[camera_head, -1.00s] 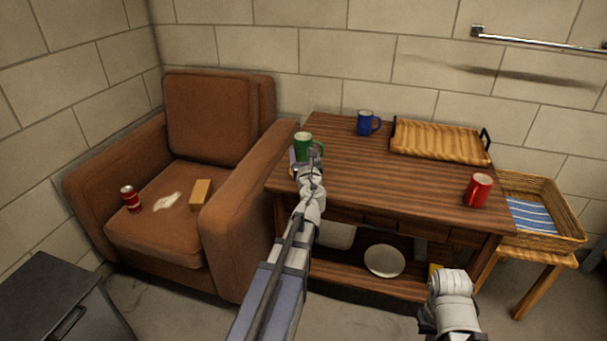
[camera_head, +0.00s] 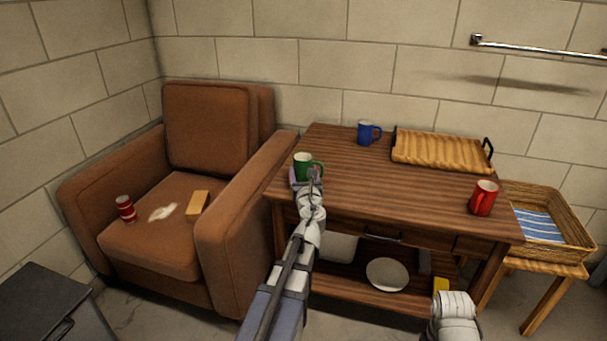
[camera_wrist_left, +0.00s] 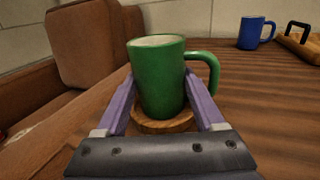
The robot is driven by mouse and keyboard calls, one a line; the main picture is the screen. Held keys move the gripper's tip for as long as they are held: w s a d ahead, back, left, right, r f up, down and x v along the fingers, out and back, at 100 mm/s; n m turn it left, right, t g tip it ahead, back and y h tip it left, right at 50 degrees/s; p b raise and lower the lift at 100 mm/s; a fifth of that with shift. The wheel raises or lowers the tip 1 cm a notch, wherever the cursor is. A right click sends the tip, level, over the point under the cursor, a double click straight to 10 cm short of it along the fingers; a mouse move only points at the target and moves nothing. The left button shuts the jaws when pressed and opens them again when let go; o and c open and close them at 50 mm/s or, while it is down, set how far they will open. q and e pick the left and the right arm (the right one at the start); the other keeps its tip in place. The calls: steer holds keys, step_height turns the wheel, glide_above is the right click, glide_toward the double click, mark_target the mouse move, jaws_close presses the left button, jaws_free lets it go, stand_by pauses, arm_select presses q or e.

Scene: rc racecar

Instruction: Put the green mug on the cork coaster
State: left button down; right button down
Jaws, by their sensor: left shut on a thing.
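The green mug (camera_head: 303,167) is upright at the left side of the wooden table (camera_head: 365,200). My left gripper (camera_head: 307,180) is shut on it; in the left wrist view, the purple fingers (camera_wrist_left: 163,103) lie on both sides of the mug (camera_wrist_left: 158,75), with its handle to the right. A round tan disc, the cork coaster (camera_wrist_left: 163,127), shows directly under the mug. The mug's base overlaps it, and I cannot tell whether they touch. The coaster is hidden in the head view. Only a white part of my right arm shows at the bottom edge; its gripper is out of frame.
A blue mug (camera_head: 367,132), a wooden tray (camera_head: 440,150) and a red mug (camera_head: 483,198) stand on the table. A brown armchair (camera_head: 205,130) is on the left, with a red can (camera_head: 125,208) on its seat. A wicker basket (camera_head: 560,235) is at right. The middle tabletop is clear.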

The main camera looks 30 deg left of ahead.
arm_select(q)
jaws_free()
